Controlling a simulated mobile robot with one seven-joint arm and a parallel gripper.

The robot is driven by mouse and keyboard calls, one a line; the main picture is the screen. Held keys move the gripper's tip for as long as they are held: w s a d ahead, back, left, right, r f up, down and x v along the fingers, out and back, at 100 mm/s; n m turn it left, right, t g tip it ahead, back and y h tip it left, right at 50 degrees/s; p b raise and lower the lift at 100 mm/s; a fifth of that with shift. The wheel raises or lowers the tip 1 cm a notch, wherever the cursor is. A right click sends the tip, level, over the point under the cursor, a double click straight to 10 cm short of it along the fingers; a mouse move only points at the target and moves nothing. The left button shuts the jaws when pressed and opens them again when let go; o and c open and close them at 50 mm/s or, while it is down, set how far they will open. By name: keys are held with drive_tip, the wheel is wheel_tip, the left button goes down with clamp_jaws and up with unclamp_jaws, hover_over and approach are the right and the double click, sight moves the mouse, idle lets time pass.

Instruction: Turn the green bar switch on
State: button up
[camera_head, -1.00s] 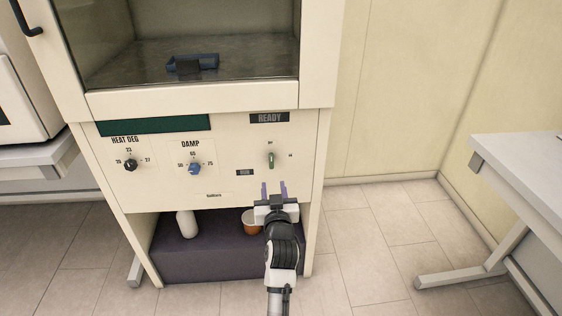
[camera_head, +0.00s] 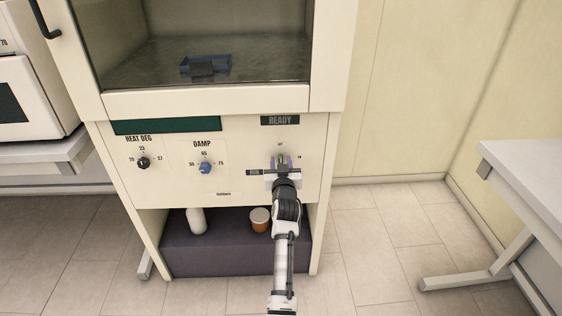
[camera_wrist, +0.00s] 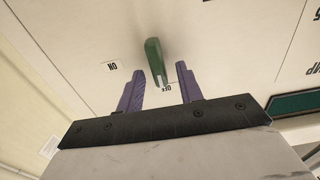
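The green bar switch (camera_head: 281,161) is on the right of the cabinet's front panel, below the READY sign. In the wrist view the green bar (camera_wrist: 154,58) stands out from the panel, with one end near the OFF label (camera_wrist: 167,88); the ON label (camera_wrist: 112,67) is off to its left. My gripper (camera_head: 281,159) is in front of the switch. In the wrist view my gripper (camera_wrist: 158,76) is open, with its purple fingers on either side of the bar. A gap shows on both sides, so it does not grip the bar.
The black HEAT DEG knob (camera_head: 143,163) and blue DAMP knob (camera_head: 205,168) are left of the switch. A white bottle (camera_head: 197,221) and an orange-brown cup (camera_head: 260,220) stand on the lower shelf (camera_head: 225,262). A grey table (camera_head: 520,165) is at right, with open floor between.

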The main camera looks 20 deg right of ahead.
drive_tip(key=shift+w, duration=0.15)
clamp_jaws()
drive_tip(key=shift+m, duration=0.3)
drive_tip(key=shift+s+d+f+m+p, duration=0.1)
drive_tip(key=shift+d+f+m+p, duration=0.2)
drive_tip(key=shift+m, duration=2.55)
drive_tip(key=shift+s+d+f+m+p, duration=0.15)
drive_tip(key=shift+m+p, duration=0.25)
drive_tip(key=shift+m, duration=2.5)
drive_tip(key=shift+d+f+m+p, duration=0.25)
drive_tip(key=shift+d+m+p, duration=0.1)
drive_tip(key=shift+m, duration=2.5)
drive_tip(key=shift+a, duration=0.1)
